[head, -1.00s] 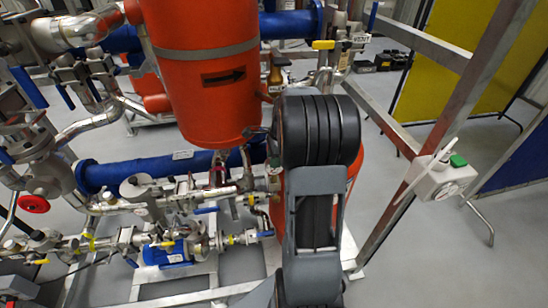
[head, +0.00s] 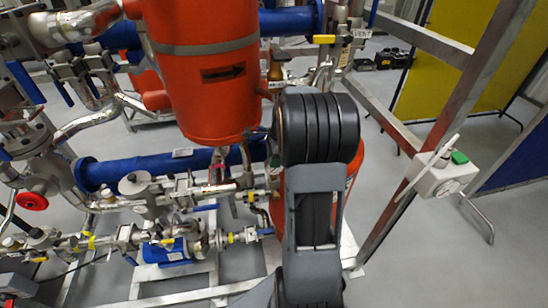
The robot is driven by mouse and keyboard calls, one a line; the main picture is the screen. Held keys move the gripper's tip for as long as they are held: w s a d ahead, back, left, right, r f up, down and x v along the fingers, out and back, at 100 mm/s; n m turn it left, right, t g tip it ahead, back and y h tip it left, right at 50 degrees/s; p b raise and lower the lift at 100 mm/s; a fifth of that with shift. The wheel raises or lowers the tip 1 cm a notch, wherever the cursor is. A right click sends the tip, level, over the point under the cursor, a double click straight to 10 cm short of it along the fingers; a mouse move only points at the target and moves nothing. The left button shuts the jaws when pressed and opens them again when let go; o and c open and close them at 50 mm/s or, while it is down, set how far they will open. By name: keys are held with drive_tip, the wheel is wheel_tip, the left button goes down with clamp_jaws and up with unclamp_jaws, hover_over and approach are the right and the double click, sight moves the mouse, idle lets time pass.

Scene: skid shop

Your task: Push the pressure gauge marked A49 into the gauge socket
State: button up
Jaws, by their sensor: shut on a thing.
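My own arm (head: 315,130) rises through the middle of the head view and blocks what lies behind it. My gripper is hidden behind the arm's end, so its jaws and anything in them do not show. I cannot make out the pressure gauge marked A49. I cannot pick out the gauge socket either; the pipework just behind my arm is partly covered.
An orange vessel (head: 205,105) stands left of my arm, above silver pipes, valves and a blue pump (head: 170,250). A red handwheel (head: 33,201) is at the left. A steel frame post (head: 440,130) carries a white box (head: 440,180) at the right. Floor shows beyond.

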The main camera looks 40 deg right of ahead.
drive_tip(key=shift+f+b, duration=0.3)
drive_tip(key=shift+f, duration=0.4)
idle(0.4)
drive_tip(key=o, duration=1.2)
drive_tip(key=shift+c, duration=0.2)
drive_tip(key=shift+r, duration=0.1)
drive_tip(key=shift+w+a+p+v, duration=0.1)
drive_tip(key=shift+a+p+v, duration=0.15)
drive_tip(key=shift+p+v, duration=0.9)
drive_tip(key=shift+w+a+p+v, duration=0.1)
drive_tip(key=shift+a+p+v, duration=0.1)
drive_tip(key=shift+p+v, duration=0.95)
drive_tip(key=shift+w+a+p+v, duration=0.1)
drive_tip(key=shift+a+p+v, duration=0.15)
drive_tip(key=shift+p+v, duration=0.85)
drive_tip(key=shift+r, duration=0.4)
